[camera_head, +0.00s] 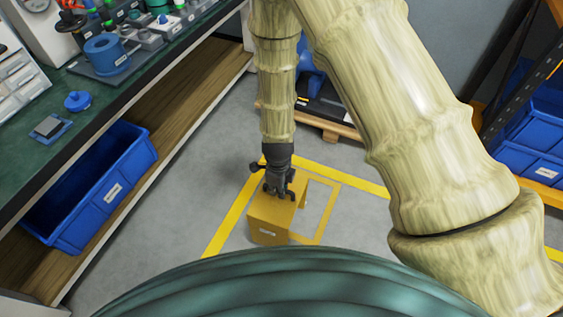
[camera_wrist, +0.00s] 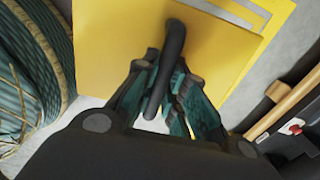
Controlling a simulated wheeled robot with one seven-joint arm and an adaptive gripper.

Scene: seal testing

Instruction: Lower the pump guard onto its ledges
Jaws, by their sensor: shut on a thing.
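The yellow pump guard (camera_head: 268,213) is a box-like cover with a white label on its front face, low over the floor in the head view. My gripper (camera_head: 281,188) points down at its top and is shut on its dark bar handle (camera_wrist: 168,65). In the wrist view the guard's yellow top (camera_wrist: 108,35) spreads behind the handle, between and beyond my fingers (camera_wrist: 163,95). A thin yellow frame (camera_head: 322,212) shows right beside the guard. I cannot tell which parts are ledges, or whether the guard touches anything below.
Yellow floor tape (camera_head: 227,222) runs around the spot. A green-topped workbench (camera_head: 93,88) with a blue bin (camera_head: 95,190) on its lower shelf stands left. A wooden pallet (camera_head: 335,127) lies behind. A rack with blue bins (camera_head: 528,165) stands right. Grey floor between is clear.

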